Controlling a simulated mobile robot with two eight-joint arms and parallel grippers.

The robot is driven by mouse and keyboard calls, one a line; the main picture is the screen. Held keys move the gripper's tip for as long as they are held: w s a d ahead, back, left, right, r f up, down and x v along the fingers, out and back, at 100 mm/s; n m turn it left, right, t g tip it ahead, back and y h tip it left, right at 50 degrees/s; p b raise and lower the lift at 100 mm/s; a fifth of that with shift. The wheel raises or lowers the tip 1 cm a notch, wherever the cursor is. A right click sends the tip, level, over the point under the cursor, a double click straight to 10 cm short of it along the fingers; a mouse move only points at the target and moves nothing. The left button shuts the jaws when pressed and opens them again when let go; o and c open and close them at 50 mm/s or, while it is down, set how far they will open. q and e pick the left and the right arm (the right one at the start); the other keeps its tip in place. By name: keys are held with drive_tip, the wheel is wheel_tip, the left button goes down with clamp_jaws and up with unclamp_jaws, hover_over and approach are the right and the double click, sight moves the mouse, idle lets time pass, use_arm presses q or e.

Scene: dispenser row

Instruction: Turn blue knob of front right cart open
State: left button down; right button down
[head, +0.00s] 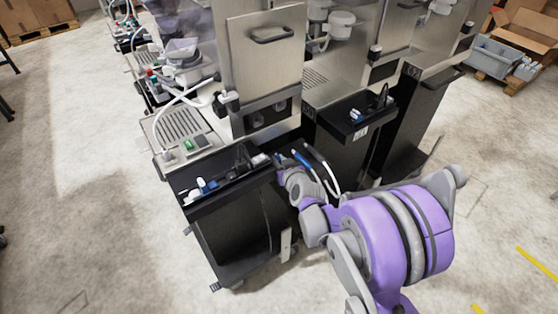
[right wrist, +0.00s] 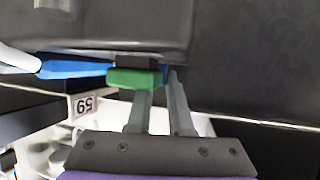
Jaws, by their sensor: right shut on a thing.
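The front black cart (head: 232,240) stands below the dispenser row, with small fittings along its top. My right gripper (head: 283,163) reaches the right end of that cart's top; its fingertips are too small to make out in the head view. The gripper is shut on the knob. A blue and white hose fitting (right wrist: 72,69) lies to the left of it. My left gripper is out of view.
A second black cart (head: 345,145) and a third (head: 415,105) stand farther right. A steel dispenser panel (head: 265,60) rises behind the front cart. A grey crate (head: 497,58) and cardboard boxes are at the far right. The floor in front is clear.

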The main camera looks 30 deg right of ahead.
drive_tip(key=n+y+p, duration=0.1)
drive_tip(key=p, duration=0.1)
drive_tip(key=shift+s+d+p, duration=0.1)
drive_tip(key=shift+p, duration=0.25)
drive_tip(key=shift+d+n+y+p, duration=0.15)
drive_tip(key=shift+n+y+p, duration=0.35)
drive_tip(key=shift+y, duration=0.2)
drive_tip(key=shift+n+y, duration=0.5)
drive_tip(key=shift+y, duration=0.1)
drive_tip(key=c, duration=0.8)
unclamp_jaws()
